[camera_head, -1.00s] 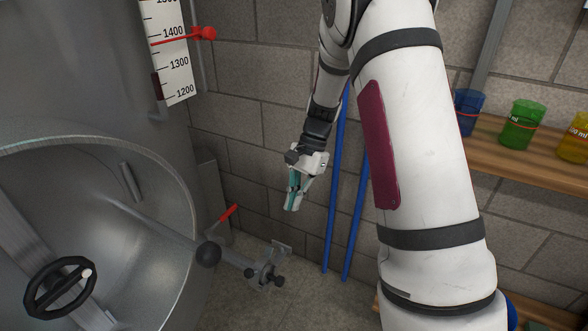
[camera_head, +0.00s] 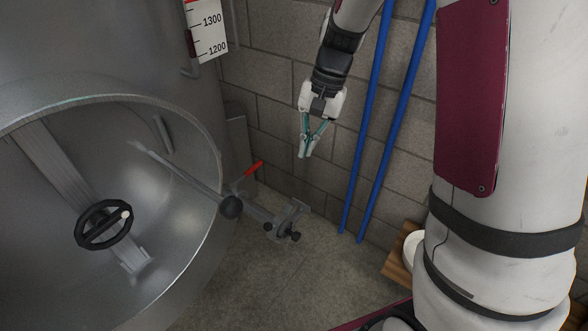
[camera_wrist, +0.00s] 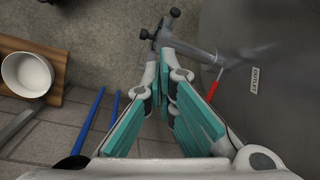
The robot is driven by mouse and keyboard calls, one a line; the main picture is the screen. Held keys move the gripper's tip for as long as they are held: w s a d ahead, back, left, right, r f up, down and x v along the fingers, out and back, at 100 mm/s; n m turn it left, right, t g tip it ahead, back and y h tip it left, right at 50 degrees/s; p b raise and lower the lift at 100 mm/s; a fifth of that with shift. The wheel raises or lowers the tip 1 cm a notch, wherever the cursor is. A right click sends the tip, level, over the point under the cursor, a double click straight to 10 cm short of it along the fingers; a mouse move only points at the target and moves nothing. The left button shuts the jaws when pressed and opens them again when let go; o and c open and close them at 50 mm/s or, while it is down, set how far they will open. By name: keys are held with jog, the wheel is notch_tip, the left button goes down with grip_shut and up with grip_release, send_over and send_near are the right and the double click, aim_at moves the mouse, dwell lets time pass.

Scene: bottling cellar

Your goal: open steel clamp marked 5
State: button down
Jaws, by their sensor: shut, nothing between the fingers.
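No mark 5 is readable in either view. A grey steel fitting (camera_head: 291,214) with small black knobs sits low beside the tank, at the end of a bar. It may be the clamp, but I cannot tell. In the wrist view the fitting (camera_wrist: 166,38) lies beyond the fingertips, partly hidden by them. My gripper (camera_head: 305,151) is shut and empty, pointing down above the fitting and apart from it in the head view. Its teal-padded fingers (camera_wrist: 165,62) fill the middle of the wrist view.
The steel tank's round opening (camera_head: 218,150) and black handwheel (camera_head: 82,234) are at left. Blue poles (camera_head: 357,170) lean against the brick wall. A white bowl (camera_wrist: 27,74) sits on a wooden board.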

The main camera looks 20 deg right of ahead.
jog(key=w+a+f+h+b, duration=0.1)
jog(key=w+a+f+h, duration=0.15)
jog(key=f, duration=0.25)
jog(key=w+a+f+h+b, duration=0.1)
jog(key=w+a+f, duration=0.25)
jog(key=f, duration=0.25)
jog(key=b, duration=0.3)
send_near(275, 224)
jog(key=w+d+f, duration=0.3)
jog(key=w+f, duration=0.2)
jog(key=s+a, duration=0.1)
jog(key=s, duration=0.1)
jog(key=s+a+b, duration=0.1)
jog(key=shift+s+a+f, duration=0.2)
jog(key=shift+s+f, duration=0.05)
jog(key=shift+s, duration=0.15)
jog(key=shift+g, duration=0.3)
jog(key=s+a+p, duration=0.2)
jog(key=a+p, duration=0.1)
jog(key=shift+s+a, duration=0.25)
jog(key=shift+s, duration=0.05)
jog(key=shift+s+a+f, duration=0.15)
jog(key=shift+a, duration=0.1)
